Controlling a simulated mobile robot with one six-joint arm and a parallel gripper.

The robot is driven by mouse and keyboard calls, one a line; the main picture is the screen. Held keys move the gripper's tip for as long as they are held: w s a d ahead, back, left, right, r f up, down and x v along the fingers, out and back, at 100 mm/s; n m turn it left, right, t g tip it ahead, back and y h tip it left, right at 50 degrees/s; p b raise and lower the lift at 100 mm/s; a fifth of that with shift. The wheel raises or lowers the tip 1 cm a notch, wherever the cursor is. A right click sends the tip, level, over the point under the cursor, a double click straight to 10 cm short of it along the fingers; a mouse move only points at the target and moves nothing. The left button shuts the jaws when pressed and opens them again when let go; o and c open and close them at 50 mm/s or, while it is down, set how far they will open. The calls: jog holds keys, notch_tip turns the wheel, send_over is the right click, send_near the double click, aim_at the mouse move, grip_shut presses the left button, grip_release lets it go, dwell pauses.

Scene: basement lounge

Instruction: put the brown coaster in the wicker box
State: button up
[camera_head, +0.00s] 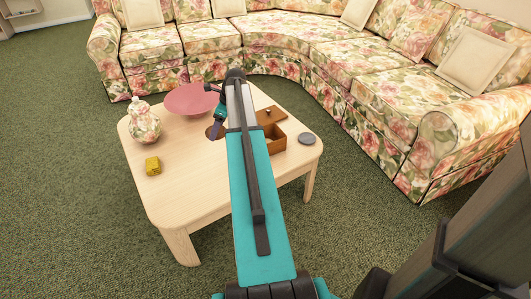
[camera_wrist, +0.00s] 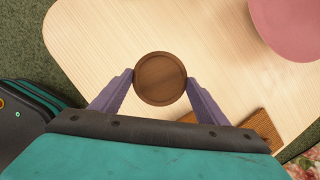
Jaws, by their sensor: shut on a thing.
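The brown coaster (camera_wrist: 160,79) is a round wooden disc with a raised rim. It sits between both fingertips of my gripper (camera_wrist: 160,80), which is shut on it by its edges. In the head view my gripper (camera_head: 215,130) is over the middle of the table, and the coaster is partly hidden by my arm. The box (camera_head: 276,144) is a small brown open-topped container on the table, just right of my arm, partly hidden by it. A woven brown piece (camera_wrist: 264,129) shows at lower right in the wrist view.
The pale wooden table (camera_head: 185,190) also holds a pink bowl (camera_head: 191,99), a floral jar (camera_head: 144,124), a yellow block (camera_head: 153,165) and a grey disc (camera_head: 307,138). A floral sofa (camera_head: 320,52) curves behind it. The table's front left is clear.

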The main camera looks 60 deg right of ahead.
jog(key=s+d+f+m+h+b, duration=0.1)
jog(key=s+d+m, duration=0.3)
jog(key=d, duration=0.5)
jog(key=s+d+f+m+h+b, duration=0.1)
jog(key=s+d+m+b, duration=0.3)
jog(key=s+d, duration=0.4)
jog(key=shift+s+d+f+h, duration=0.35)
jog(key=shift+d+h, duration=0.15)
jog(key=shift+d, duration=0.1)
jog(key=shift+f, duration=0.15)
jog(key=shift+f+b, duration=0.95)
jog(key=shift+f, duration=1.4)
notch_tip(320, 180, down, 5)
jog(key=shift+r+b, duration=0.2)
jog(key=shift+b, duration=0.65)
jog(key=shift+f, duration=0.25)
jog(key=shift+f+p, duration=0.35)
jog(key=shift+f, duration=0.25)
